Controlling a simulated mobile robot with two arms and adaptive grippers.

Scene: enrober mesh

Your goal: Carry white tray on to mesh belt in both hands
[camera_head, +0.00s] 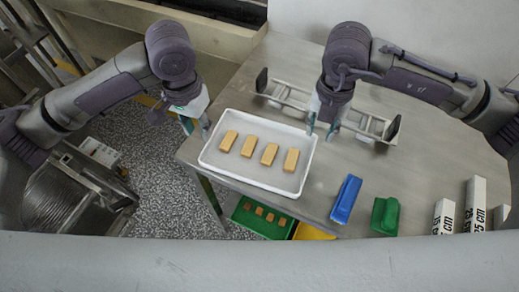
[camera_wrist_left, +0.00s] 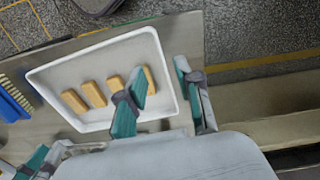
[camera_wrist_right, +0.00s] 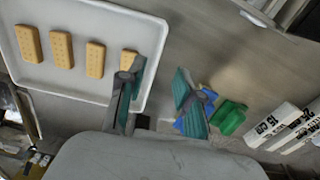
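The white tray (camera_head: 205,160) lies on the metal table at its left side, with several tan biscuits (camera_head: 269,154) in a row in it. My left gripper (camera_head: 197,126) is at the tray's upper-left corner. In the left wrist view its fingers (camera_wrist_left: 162,98) are apart, on either side of the tray's rim. My right gripper (camera_head: 321,132) is at the tray's right edge. In the right wrist view its fingers (camera_wrist_right: 157,95) are apart, one near the rim and one outside the tray. I cannot tell whether any finger touches the tray. I cannot clearly identify the mesh belt.
A metal rail frame (camera_head: 290,95) with black end plates stands behind the tray. A cream-framed machine (camera_head: 190,32) stands at the back. A green bin (camera_head: 243,215) is below the table.

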